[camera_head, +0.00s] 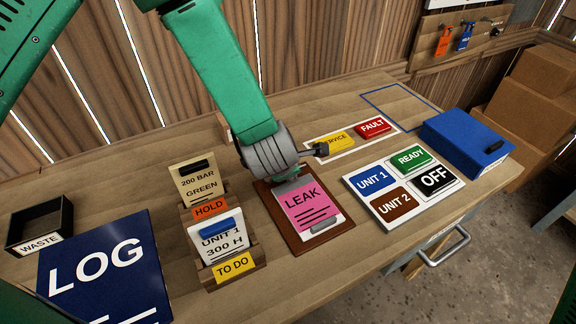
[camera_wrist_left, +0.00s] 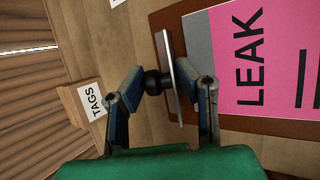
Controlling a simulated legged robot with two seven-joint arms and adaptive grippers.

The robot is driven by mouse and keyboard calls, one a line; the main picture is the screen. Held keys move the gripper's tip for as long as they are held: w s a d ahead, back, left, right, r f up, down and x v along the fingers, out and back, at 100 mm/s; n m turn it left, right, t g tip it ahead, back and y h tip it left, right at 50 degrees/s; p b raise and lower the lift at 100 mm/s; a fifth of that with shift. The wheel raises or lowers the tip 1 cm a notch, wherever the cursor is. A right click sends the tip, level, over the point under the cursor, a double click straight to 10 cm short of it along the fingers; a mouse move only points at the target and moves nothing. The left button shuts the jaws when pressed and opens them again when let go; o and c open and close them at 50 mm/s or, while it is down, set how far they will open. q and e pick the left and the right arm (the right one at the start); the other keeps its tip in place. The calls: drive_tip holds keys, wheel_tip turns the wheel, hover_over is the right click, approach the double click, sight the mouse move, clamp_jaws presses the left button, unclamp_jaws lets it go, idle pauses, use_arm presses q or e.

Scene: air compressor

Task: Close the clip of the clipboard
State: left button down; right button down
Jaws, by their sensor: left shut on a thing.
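The clipboard (camera_head: 329,235) lies on the bench, a brown board holding a pink LEAK sheet (camera_head: 305,206); the sheet also shows in the left wrist view (camera_wrist_left: 262,62). The clip (camera_wrist_left: 177,80) is a thin grey plate with a black knob (camera_wrist_left: 154,83), standing up at the clipboard's edge in the wrist view. My left gripper (camera_wrist_left: 163,80) has its fingers on either side of the plate and knob and is shut on the clip. In the head view, my left gripper (camera_head: 285,172) is over the clipboard's top end and mostly hides the clip. My right gripper is not in view.
Left of the clipboard stands a wooden card holder (camera_head: 239,275). A LOG book (camera_head: 102,275) and WASTE bin (camera_head: 38,226) are further left. A label board (camera_head: 403,188) and blue box (camera_head: 468,140) are on the right. A TAGS holder (camera_wrist_left: 80,103) is near the gripper.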

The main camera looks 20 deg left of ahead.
use_arm(q)
drive_tip(key=c, duration=1.3)
unclamp_jaws()
drive_tip(key=shift+a, duration=0.1)
drive_tip(key=v, duration=1.2)
drive_tip(key=shift+f, duration=0.1)
drive_tip(key=shift+c, duration=0.2)
